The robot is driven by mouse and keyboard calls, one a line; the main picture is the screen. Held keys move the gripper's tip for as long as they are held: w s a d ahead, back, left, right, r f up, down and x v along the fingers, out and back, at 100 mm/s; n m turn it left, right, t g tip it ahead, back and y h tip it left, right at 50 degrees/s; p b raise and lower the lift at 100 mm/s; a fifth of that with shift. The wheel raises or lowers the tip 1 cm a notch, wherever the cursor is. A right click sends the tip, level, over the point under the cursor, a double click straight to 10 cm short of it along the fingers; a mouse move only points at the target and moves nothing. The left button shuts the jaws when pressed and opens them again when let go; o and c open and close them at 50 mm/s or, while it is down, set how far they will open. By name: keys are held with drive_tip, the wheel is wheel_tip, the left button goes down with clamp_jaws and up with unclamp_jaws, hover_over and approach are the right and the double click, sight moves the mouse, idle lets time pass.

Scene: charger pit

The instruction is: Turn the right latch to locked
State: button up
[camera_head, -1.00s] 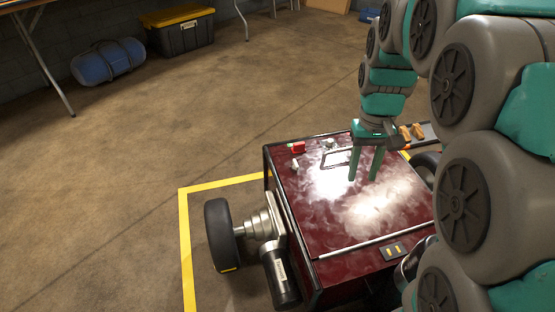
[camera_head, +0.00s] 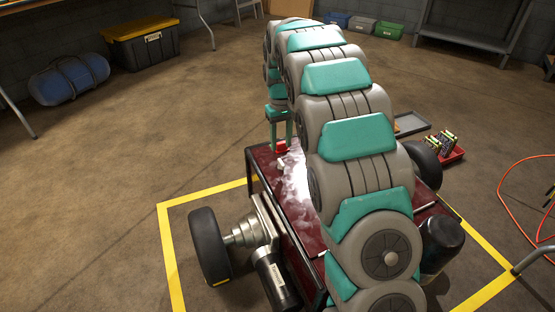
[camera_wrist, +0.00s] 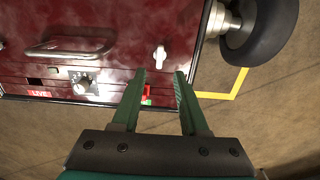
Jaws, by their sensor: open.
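A small pale turn latch (camera_wrist: 161,55) stands on the dark red top of the cart, near its wheel-side edge. It also shows in the head view (camera_head: 281,165), small, just below my gripper. No second latch shows clearly, so I cannot tell which side this one is. My gripper (camera_wrist: 160,74) points down, open and empty. In the wrist view the latch lies just past the gap between the fingertips, with no visible contact. In the head view my gripper (camera_head: 281,147) is over the cart's far left corner; my arm hides much of the cart top.
A red switch-like part (camera_wrist: 147,92) shows between my fingers, nearer the left one. A rotary knob (camera_wrist: 82,86), a metal handle (camera_wrist: 72,46) and a "LIVE" label (camera_wrist: 39,94) lie left of it. A wheel (camera_wrist: 258,30) juts out beside the cart. Yellow floor tape surrounds it.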

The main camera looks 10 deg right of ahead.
sight(281, 162)
wheel_tip(281, 162, down, 7)
drive_tip(key=shift+s+r+b, duration=0.1)
drive_tip(key=shift+b, duration=0.35)
clamp_jaws()
idle(0.4)
